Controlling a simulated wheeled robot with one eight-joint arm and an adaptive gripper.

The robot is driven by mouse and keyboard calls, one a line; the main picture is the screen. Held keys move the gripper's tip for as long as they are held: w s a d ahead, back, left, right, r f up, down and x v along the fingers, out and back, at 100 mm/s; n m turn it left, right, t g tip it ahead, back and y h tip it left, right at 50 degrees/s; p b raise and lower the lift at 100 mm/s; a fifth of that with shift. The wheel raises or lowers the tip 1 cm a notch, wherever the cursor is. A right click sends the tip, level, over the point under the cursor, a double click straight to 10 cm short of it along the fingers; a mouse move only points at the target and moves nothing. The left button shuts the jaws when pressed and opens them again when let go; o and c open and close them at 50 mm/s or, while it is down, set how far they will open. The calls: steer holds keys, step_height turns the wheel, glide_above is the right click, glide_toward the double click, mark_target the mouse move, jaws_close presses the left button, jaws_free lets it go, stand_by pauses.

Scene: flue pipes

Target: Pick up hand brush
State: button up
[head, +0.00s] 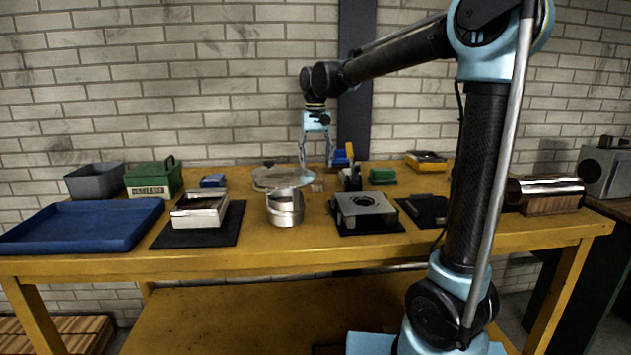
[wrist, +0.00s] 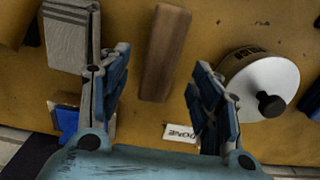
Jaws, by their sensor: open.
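A long brown wooden block (wrist: 166,52), which looks like the back of the hand brush, lies on the yellow table in the wrist view. It is between and beyond the fingers of my gripper (wrist: 161,68), with a gap on both sides. My gripper is open and empty. In the head view my gripper (head: 316,160) points down over the back middle of the table. I cannot make out the brush clearly there. Its bristles are not visible.
In the head view, a round plate (head: 283,178) and a metal pipe piece (head: 285,208) stand near my gripper.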

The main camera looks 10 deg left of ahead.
mark_target(315, 171)
steer(key=shift+f, duration=2.55)
steer(key=c, duration=1.3)
steer(key=shift+r, duration=0.1)
step_height(315, 171, up, 10)
steer(key=shift+f, duration=0.1)
